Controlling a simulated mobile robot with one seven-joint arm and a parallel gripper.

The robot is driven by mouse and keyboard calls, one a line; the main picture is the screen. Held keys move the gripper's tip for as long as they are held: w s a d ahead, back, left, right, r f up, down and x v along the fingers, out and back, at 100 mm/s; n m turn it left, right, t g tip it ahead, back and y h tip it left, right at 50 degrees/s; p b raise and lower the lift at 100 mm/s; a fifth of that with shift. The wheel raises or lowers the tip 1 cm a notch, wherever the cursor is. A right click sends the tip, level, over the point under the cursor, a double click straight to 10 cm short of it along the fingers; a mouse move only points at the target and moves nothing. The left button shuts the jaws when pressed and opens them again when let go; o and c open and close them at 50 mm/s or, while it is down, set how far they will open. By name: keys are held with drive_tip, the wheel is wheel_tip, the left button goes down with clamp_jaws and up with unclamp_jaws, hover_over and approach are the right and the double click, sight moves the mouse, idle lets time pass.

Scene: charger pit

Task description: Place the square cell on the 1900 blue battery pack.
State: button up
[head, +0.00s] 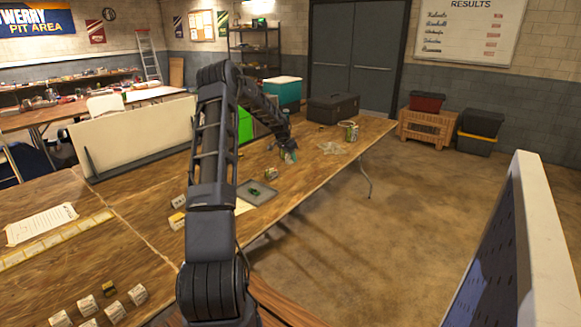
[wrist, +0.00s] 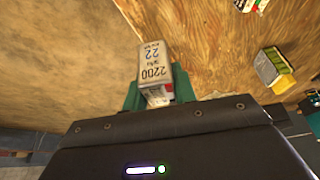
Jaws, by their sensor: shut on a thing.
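My gripper (head: 289,157) is stretched out over the far part of the long wooden table, near its right edge. In the wrist view its green fingers (wrist: 157,90) are shut on a boxy cell (wrist: 154,62) with a pale label reading "2200" and "22". The held cell is too small to make out in the head view. I cannot make out a blue pack marked 1900 in either view.
A grey tray (head: 268,190) with a small green item lies nearer on the table (head: 330,178). Several small label-wrapped blocks stand at the near left. A dark toolbox (head: 337,108), a teal cooler (head: 284,93) and a can (head: 351,133) stand at the far end.

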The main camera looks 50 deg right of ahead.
drive_tip(key=shift+r, duration=0.5)
drive_tip(key=shift+w+a, duration=0.1)
drive_tip(key=w+a+r+n, duration=0.1)
drive_tip(key=w+a+r, duration=0.2)
drive_tip(key=w+a, duration=1.4)
drive_tip(key=w+a+r+n, duration=0.1)
drive_tip(key=w+a, duration=0.3)
drive_tip(key=a, duration=0.8)
drive_tip(key=w+a+r, duration=0.1)
drive_tip(key=w+a, duration=0.4)
drive_tip(key=a, duration=0.8)
drive_tip(key=shift+t, duration=0.4)
wheel_tip(320, 180, down, 20)
drive_tip(key=shift+r, duration=0.1)
drive_tip(key=o, duration=0.6)
drive_tip(key=shift+f, duration=0.2)
drive_tip(key=o, duration=0.5)
drive_tip(key=shift+c, duration=0.2)
drive_tip(key=shift+r, duration=0.1)
